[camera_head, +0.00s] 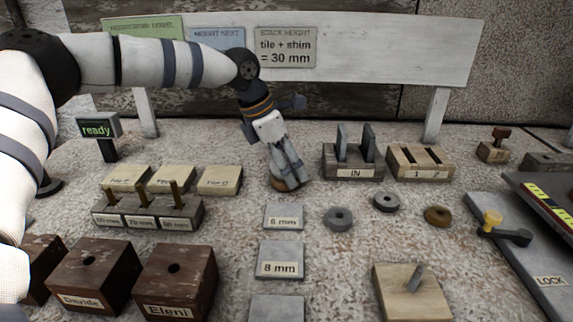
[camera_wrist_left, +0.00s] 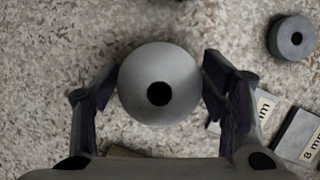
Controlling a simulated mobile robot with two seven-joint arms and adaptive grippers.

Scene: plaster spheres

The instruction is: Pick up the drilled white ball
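The drilled white ball (camera_wrist_left: 159,84) shows as a pale grey-white sphere with a dark round hole facing the camera in the left wrist view. My left gripper (camera_wrist_left: 160,75) has one finger on each side of it, with narrow gaps, so the gripper looks open around the ball. In the head view my left gripper (camera_head: 290,180) points down at the bench, left of the slotted block marked IN. There the ball is mostly hidden by the fingers. My right gripper is not in view.
Tiles marked 6 mm (camera_head: 283,217) and 8 mm (camera_head: 280,260) lie in front of the gripper. A grey ring (camera_head: 338,219) lies to their right. The IN block (camera_head: 352,163) with upright plates stands close right. Dark wooden blocks (camera_head: 176,280) fill the front left.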

